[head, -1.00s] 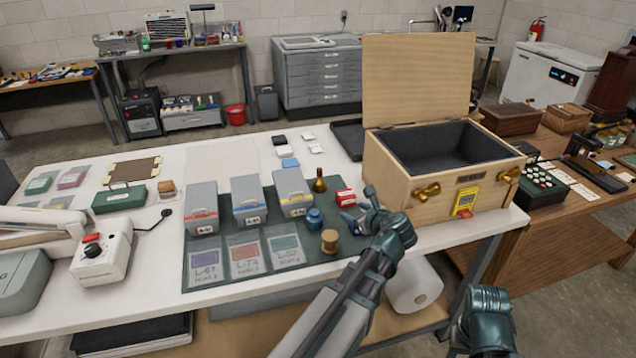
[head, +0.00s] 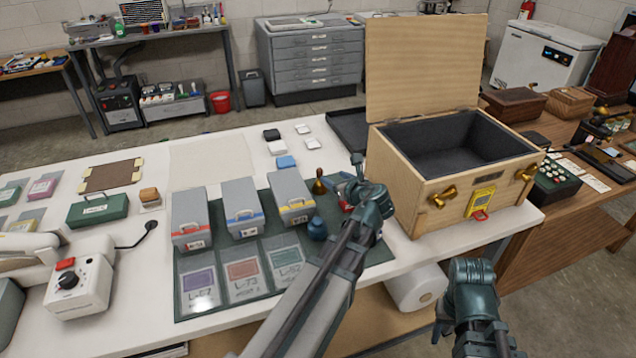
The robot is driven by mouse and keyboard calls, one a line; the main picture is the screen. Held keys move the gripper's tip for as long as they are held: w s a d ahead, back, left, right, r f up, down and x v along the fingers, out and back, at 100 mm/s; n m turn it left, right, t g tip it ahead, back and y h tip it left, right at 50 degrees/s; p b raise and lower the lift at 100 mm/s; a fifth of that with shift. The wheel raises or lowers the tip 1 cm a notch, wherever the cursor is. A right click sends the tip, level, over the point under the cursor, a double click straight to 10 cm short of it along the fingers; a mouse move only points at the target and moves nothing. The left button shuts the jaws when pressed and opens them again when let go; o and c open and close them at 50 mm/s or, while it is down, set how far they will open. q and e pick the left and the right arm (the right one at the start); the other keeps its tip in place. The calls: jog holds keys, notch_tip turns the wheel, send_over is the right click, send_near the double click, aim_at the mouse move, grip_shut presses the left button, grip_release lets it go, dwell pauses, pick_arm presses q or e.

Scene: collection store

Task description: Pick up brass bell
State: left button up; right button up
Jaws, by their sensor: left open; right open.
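The small brass bell (head: 319,184) stands upright on the dark green mat (head: 190,300), at the right end of the row of grey boxes. Its dark handle points up. My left gripper (head: 343,170) is open and empty. In the picture its fingertips are just right of the bell, with a small gap showing between them. My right gripper (head: 472,275) is low at the front right, off the table's front edge and far from the bell; it is open, with nothing visible in it.
A grey box with a yellow stripe (head: 291,196) stands close left of the bell. A red item beyond is mostly covered by my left gripper. The open wooden chest (head: 455,200) stands to the right.

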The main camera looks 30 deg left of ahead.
pick_arm(q)
jog(key=b+x, duration=0.2)
jog(key=x, duration=0.5)
jog(key=shift+w+a+f+b, duration=0.15)
jog(key=shift+f+b, duration=0.1)
jog(key=shift+b, duration=0.15)
jog(key=shift+w+a+f, duration=0.1)
jog(key=shift+w+a, duration=0.1)
jog(key=shift+a, duration=0.2)
jog(key=b+x, duration=0.1)
jog(key=x, duration=0.1)
jog(key=b+x, duration=0.1)
jog(key=x, duration=0.2)
jog(key=shift+s+a+f+b, duration=0.15)
jog(key=shift+s+f+b, duration=0.05)
jog(key=shift+f+b, duration=0.1)
jog(key=shift+r, duration=0.1)
grip_shut()
